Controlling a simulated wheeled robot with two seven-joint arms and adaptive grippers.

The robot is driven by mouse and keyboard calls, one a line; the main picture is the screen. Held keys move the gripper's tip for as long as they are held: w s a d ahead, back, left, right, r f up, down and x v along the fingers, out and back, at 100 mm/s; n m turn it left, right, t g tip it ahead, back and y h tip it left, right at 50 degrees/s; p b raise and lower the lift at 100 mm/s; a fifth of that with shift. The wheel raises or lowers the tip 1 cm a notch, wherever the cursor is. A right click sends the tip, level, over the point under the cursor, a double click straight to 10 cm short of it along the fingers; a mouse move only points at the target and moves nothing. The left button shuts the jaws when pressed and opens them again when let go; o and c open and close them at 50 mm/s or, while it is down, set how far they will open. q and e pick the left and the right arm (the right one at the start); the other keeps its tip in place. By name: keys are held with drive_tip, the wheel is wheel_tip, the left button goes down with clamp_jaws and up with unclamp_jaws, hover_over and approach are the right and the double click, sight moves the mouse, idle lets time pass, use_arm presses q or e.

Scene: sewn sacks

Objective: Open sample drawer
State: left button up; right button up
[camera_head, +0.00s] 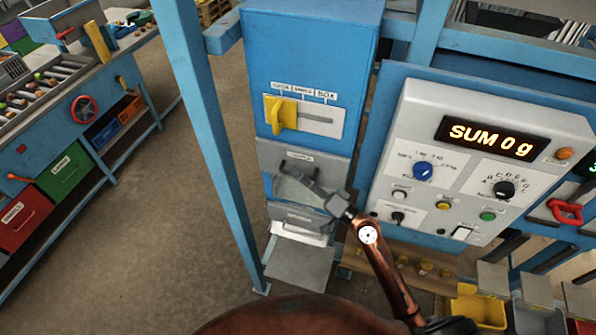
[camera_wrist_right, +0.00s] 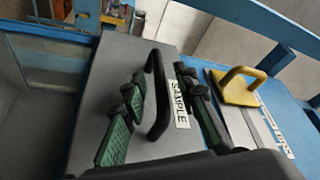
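The sample drawer (camera_wrist_right: 112,75) has a grey front with a black bar handle (camera_wrist_right: 157,95) and a white "SAMPLE" label (camera_wrist_right: 181,105) beside it. In the head view the drawer (camera_head: 268,157) is in the blue cabinet, below the yellow lever. My right gripper (camera_head: 300,180) is in front of it and hides part of the front. In the right wrist view my right gripper (camera_wrist_right: 165,112) is open, with green-padded fingers on both sides of the handle. Contact with the handle cannot be told. My left gripper is not in view.
The yellow lever (camera_head: 284,114) sits on a slotted plate just above the drawer. A control panel (camera_head: 480,160) reading "SUM 0 g" stands to the right. A blue post (camera_head: 210,120) rises left of the cabinet. Below are a grey flap (camera_head: 300,265) and yellow bins (camera_head: 480,305).

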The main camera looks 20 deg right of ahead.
drive_tip(key=shift+w+a, duration=0.35)
drive_tip(key=shift+w, duration=0.05)
clamp_jaws()
idle(0.5)
